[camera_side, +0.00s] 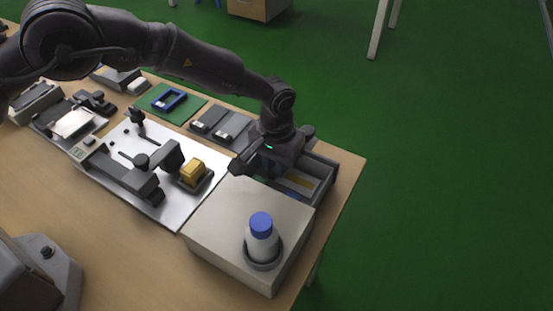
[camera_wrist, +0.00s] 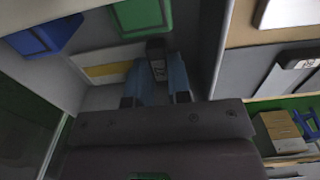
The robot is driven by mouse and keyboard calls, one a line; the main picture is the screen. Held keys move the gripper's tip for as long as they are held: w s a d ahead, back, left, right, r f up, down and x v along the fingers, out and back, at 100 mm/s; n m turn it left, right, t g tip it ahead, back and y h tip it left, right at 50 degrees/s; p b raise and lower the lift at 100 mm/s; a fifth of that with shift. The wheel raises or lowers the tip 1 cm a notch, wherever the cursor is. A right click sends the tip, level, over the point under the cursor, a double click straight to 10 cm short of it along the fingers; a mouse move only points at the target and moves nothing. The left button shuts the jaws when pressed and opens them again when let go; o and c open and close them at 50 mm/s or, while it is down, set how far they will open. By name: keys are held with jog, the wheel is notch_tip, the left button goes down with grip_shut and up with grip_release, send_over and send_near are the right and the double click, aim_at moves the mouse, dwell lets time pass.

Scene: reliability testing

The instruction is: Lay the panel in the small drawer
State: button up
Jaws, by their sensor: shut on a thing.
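In the wrist view, my gripper (camera_wrist: 157,75) is shut on a narrow dark piece with a pale label (camera_wrist: 158,68), which I take to be the panel. Only a small part of it shows between the fingers. The small drawer (camera_side: 322,186) stands open behind the white box at the table's right end. My gripper (camera_side: 268,168) is low over its left part. In the wrist view, the drawer's pale floor and walls (camera_wrist: 92,58) surround the fingers. I cannot tell whether the panel touches the drawer floor.
The drawer holds a blue item (camera_wrist: 45,36), a green item (camera_wrist: 142,15) and a white-and-yellow piece (camera_wrist: 105,70). A blue-capped bottle (camera_side: 262,240) stands on the white box (camera_side: 225,222). Left are a metal plate with a fixture (camera_side: 135,165), a yellow block (camera_side: 192,171) and grey panels (camera_side: 234,128).

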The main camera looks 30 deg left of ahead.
jog(key=shift+f, duration=0.1)
dwell(0.3)
jog(key=o, duration=0.9)
jog(key=shift+r, duration=3)
